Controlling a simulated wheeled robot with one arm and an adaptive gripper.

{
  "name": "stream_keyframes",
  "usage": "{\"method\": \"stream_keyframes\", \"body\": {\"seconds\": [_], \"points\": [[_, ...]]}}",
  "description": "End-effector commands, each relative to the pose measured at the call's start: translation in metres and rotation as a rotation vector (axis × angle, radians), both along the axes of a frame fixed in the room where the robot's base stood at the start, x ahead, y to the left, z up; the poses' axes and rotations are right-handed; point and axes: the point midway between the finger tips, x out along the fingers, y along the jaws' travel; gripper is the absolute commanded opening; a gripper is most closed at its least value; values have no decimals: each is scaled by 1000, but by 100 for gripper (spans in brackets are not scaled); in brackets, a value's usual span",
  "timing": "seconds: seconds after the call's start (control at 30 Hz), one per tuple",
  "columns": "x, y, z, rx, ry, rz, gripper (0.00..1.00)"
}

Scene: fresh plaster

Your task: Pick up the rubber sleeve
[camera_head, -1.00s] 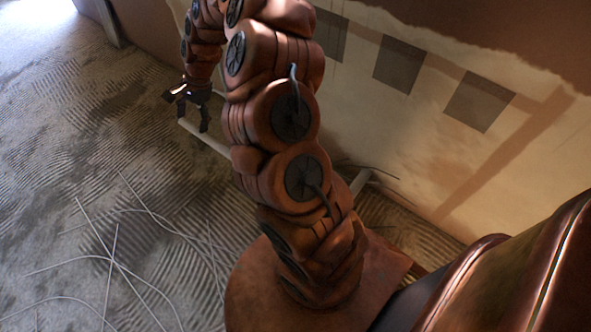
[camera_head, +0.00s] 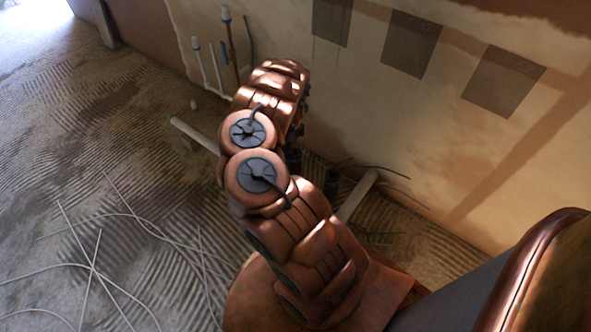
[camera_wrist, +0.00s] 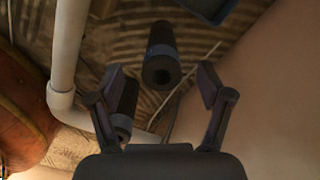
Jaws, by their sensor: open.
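In the wrist view a dark hollow cylinder (camera_wrist: 161,54), likely the rubber sleeve, stands on the ridged floor with its round open end towards the camera. My gripper (camera_wrist: 160,80) is open, its two fingers apart on either side of the line to that cylinder, with nothing held. A second dark hollow cylinder (camera_wrist: 125,112) shows partly behind the left finger; I cannot tell which of the two is the sleeve. In the head view my arm hides most of the gripper.
A white pipe with an elbow (camera_wrist: 65,60) lies left of the cylinders in the wrist view. A dark blue object (camera_wrist: 208,8) is at the top edge. The pale wall (camera_wrist: 265,100) is close on the right. Loose wires (camera_head: 100,265) lie on the floor at left.

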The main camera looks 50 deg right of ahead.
Motion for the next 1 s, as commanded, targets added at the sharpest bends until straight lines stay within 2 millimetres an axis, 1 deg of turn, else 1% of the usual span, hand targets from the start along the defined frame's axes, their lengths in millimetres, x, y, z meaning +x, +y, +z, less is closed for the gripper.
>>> {"method": "stream_keyframes", "body": {"seconds": [0.03,0.1,0.2,0.4,0.57,0.63,0.9,1.0], "points": [[-6,-7,-8,-11,8,-18,79],[-11,-13,-11,-20,13,-35,79],[-14,-16,-18,-25,16,-45,79],[-14,-15,-38,-26,17,-44,79],[-14,-15,-44,-25,15,-44,79],[-15,-15,-50,-25,16,-45,79],[-17,-13,-83,-24,18,-43,79],[-17,-13,-91,-24,18,-43,79]]}}
